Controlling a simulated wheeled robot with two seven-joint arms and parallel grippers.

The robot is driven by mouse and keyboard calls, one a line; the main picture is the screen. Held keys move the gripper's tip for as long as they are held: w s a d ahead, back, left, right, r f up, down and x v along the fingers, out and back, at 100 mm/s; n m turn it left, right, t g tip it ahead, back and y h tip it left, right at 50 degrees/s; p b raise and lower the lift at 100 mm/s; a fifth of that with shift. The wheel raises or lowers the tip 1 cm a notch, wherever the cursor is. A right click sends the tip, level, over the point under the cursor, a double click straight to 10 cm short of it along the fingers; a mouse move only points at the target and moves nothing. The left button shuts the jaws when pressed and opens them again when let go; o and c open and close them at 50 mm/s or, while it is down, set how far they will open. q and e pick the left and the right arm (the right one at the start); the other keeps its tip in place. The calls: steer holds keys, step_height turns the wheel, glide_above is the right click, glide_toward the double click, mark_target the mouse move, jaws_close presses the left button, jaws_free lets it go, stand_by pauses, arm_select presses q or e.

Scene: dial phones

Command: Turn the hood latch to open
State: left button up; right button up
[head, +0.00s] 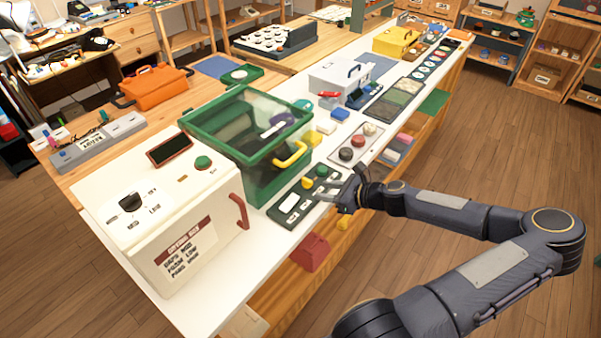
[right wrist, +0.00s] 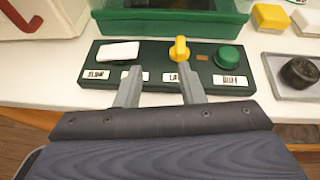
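The hood (head: 246,140) is a clear box with a green frame and a yellow handle (head: 290,155). A dark control panel (head: 276,213) lies in front of it. The panel carries a white rocker (right wrist: 118,51), a yellow knob (right wrist: 180,49) and a green button (right wrist: 229,56). The yellow knob looks like the latch, but its label is too blurred to read surely. The knob stands upright in the right wrist view. My right gripper (right wrist: 157,75) is open and empty at the panel's near edge, its right finger just short of the knob. My left gripper is out of view.
A white drying box (head: 160,215) with a red handle stands left of the hood. A tray with round knobs (head: 366,140) lies right of the panel. The white table's front edge runs under my right arm, with open floor beyond.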

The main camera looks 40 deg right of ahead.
mark_target(311, 181)
steer(key=shift+m+t+h, duration=0.3)
steer(key=shift+m, duration=0.5)
steer(key=w+f, duration=0.1)
steer(key=w, duration=0.3)
steer(key=w+f+p, duration=0.1)
steer(key=w, duration=0.2)
steer(key=shift+d+f, duration=0.2)
steer(key=shift+f, duration=0.15)
jaws_close()
